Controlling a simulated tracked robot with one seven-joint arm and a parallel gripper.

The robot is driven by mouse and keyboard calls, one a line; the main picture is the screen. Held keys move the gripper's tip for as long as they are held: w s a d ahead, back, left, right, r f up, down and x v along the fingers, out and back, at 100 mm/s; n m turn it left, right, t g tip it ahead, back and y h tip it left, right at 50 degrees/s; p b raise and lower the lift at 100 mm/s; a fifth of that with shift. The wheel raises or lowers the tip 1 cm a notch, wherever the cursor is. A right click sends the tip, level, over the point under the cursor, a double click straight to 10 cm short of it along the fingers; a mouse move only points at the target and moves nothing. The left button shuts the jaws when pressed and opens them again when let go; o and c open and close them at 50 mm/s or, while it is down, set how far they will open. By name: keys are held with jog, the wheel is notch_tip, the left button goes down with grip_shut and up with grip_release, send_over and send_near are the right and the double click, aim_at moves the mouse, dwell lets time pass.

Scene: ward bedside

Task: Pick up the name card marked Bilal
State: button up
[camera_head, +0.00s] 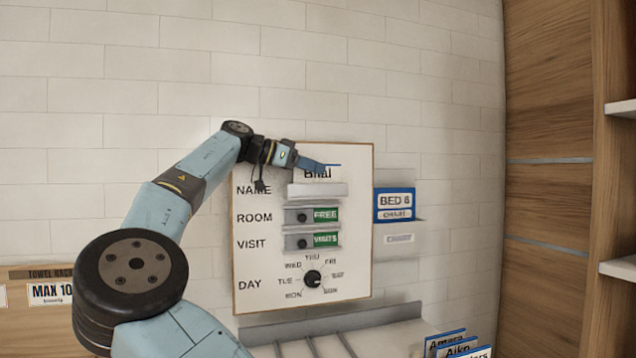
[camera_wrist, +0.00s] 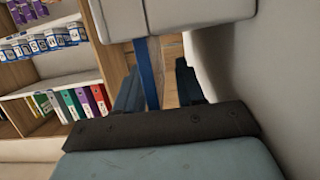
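The name card marked Bilal (camera_head: 316,174) stands upright in the light grey holder (camera_head: 316,190) of the NAME row on the wall board. Its lower part is hidden by the holder, and my gripper covers part of its top. In the wrist view the card shows edge-on as a blue strip (camera_wrist: 151,72) between my fingers. My gripper (camera_head: 318,166) is at the card's top edge; its fingertips also show in the wrist view (camera_wrist: 160,85). The fingers are apart on either side of the card. A gap shows between the card and the right finger; the left finger looks close to the card, contact unclear.
The board (camera_head: 260,285) also carries ROOM and VISIT sliders and a DAY dial (camera_head: 313,278). A BED 6 chart holder (camera_head: 394,204) is to its right. Below are a grey tray (camera_head: 300,330) and more name cards (camera_head: 458,346). Wooden shelves (camera_head: 620,190) stand at the right.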

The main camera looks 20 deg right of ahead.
grip_shut()
dwell(0.5)
